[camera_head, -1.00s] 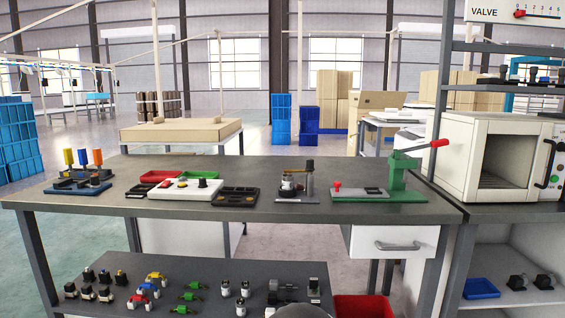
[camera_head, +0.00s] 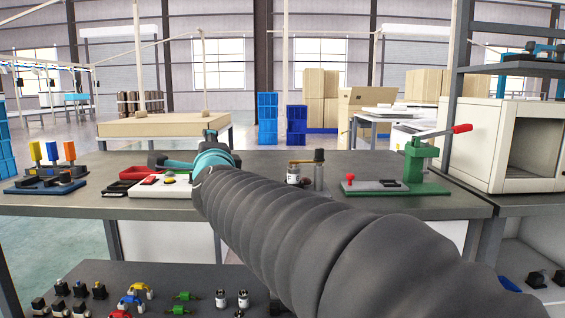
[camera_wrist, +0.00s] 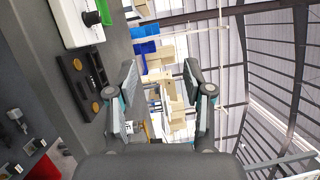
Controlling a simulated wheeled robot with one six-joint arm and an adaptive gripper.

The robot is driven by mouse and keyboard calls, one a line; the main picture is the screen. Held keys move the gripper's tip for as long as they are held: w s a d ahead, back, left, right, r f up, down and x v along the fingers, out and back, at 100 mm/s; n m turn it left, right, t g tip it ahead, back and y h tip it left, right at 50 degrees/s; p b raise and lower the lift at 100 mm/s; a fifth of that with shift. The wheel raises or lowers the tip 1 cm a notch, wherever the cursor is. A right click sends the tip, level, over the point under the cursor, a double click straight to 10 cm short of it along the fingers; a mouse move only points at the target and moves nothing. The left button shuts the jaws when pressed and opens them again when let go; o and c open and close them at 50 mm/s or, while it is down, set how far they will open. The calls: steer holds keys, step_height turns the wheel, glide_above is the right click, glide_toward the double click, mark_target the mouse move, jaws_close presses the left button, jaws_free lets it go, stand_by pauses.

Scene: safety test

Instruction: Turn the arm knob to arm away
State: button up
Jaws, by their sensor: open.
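A white control box (camera_head: 140,188) lies on the workbench, left of centre, with a red button (camera_head: 150,180) and a yellow button (camera_head: 170,181). My arm covers its right side in the head view. In the wrist view the box (camera_wrist: 70,22) is at the upper left, and a black knob (camera_wrist: 91,18) stands out from it beside a green part. My gripper (camera_wrist: 160,78) is open and empty, apart from the box and knob, with its fingers directed over the bench. In the head view the gripper (camera_head: 209,138) is small and partly hidden behind my arm.
A black tray (camera_wrist: 67,68) lies beside the box. A red tray (camera_head: 138,173) is behind it, and coloured levers (camera_head: 53,151) stand at left. A green press (camera_head: 420,165) with a red-tipped handle stands at right. The bench's front strip (camera_head: 80,208) is clear.

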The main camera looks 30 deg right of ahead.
steer(key=w+d+r+m+g+h+b, duration=0.1)
steer(key=w+d+r+m+h+b, duration=0.1)
steer(key=d+m+h, duration=0.7)
steer(key=m+g+h+b, duration=0.35)
steer(key=m+g, duration=0.95)
steer(key=m, duration=0.7)
glide_toward(317, 152)
steer(key=shift+h, duration=0.45)
steer(key=x, duration=0.3)
steer(key=p+x, duration=0.1)
steer(key=x, duration=0.7)
steer(key=shift+w+d+f+p, duration=0.1)
steer(key=shift+w+f+p, duration=0.05)
steer(key=shift+f+p, duration=0.25)
jaws_close()
